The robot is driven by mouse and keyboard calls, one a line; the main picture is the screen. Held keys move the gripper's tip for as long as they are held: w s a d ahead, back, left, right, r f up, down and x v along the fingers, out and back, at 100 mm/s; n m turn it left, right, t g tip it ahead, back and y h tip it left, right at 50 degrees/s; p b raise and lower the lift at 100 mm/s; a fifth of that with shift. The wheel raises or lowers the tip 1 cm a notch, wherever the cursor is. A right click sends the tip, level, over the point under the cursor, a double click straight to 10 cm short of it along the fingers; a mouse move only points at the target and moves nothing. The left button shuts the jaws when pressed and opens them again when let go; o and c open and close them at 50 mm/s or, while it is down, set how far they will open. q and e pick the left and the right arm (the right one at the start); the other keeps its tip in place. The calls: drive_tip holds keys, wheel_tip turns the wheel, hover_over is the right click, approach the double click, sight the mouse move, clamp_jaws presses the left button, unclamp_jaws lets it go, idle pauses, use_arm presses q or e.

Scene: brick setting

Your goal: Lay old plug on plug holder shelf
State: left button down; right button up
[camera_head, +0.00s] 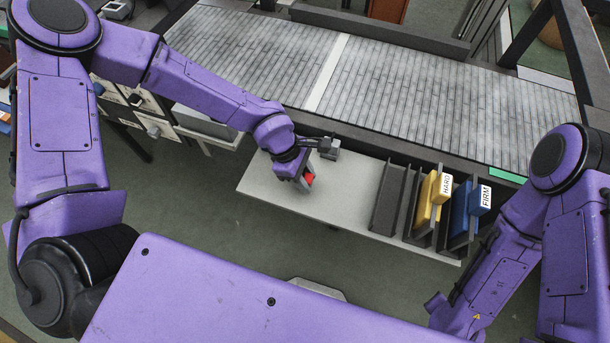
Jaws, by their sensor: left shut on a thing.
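My left gripper (308,182) is over the left part of a light grey shelf table. It is shut on a small red piece, seemingly the old plug (309,178), mostly hidden by the gripper. The plug holder shelf (388,200) has dark grey upright dividers at the right part of the table. Its left slot looks empty. A yellow plug labelled HARD (428,200) and a blue plug labelled FIRM (461,212) stand in the slots to the right. My right arm is at the lower right; its gripper does not show.
A small grey block-shaped fixture (329,149) is just behind my left gripper. A grey slatted conveyor (400,95) with a dark edge runs behind the table. The table top (345,195) between gripper and dividers is clear. A cabinet with black knobs (140,108) is at left.

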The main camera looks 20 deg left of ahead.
use_arm(q)
drive_tip(key=c, duration=0.8)
unclamp_jaws()
drive_tip(key=shift+f, duration=0.1)
drive_tip(key=v, duration=1.2)
